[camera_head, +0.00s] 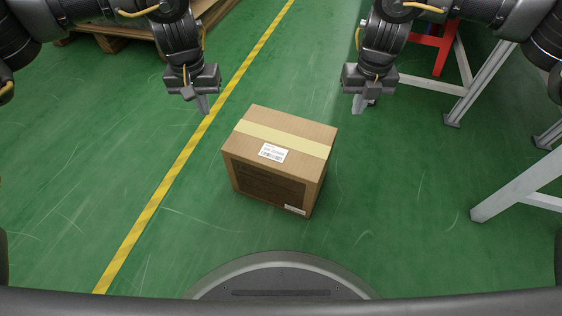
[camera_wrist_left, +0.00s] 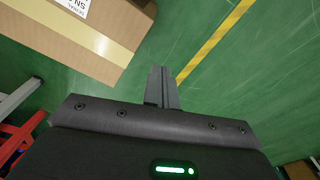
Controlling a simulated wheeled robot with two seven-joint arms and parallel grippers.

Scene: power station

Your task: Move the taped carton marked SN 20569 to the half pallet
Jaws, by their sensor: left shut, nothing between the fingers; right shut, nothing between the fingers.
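The taped carton (camera_head: 280,160) is a brown box with a pale tape strip and a white label on top. It sits upright on the green floor in the middle of the head view, in front of my base. Its taped top also shows at the upper left of the left wrist view (camera_wrist_left: 85,38); part of the label reads SN, the number is cut off. My left gripper (camera_head: 204,106) is shut and empty, to the left of the carton and apart from it; its fingers show in the left wrist view (camera_wrist_left: 162,88). My right gripper (camera_head: 359,104) is shut and empty, to the right of the carton.
A wooden pallet (camera_head: 112,40) lies at the upper left, partly cut off. A yellow-black floor line (camera_head: 190,147) runs left of the carton. Grey metal legs (camera_head: 482,85) and a red frame (camera_head: 440,48) stand on the right. Floor around the carton is clear.

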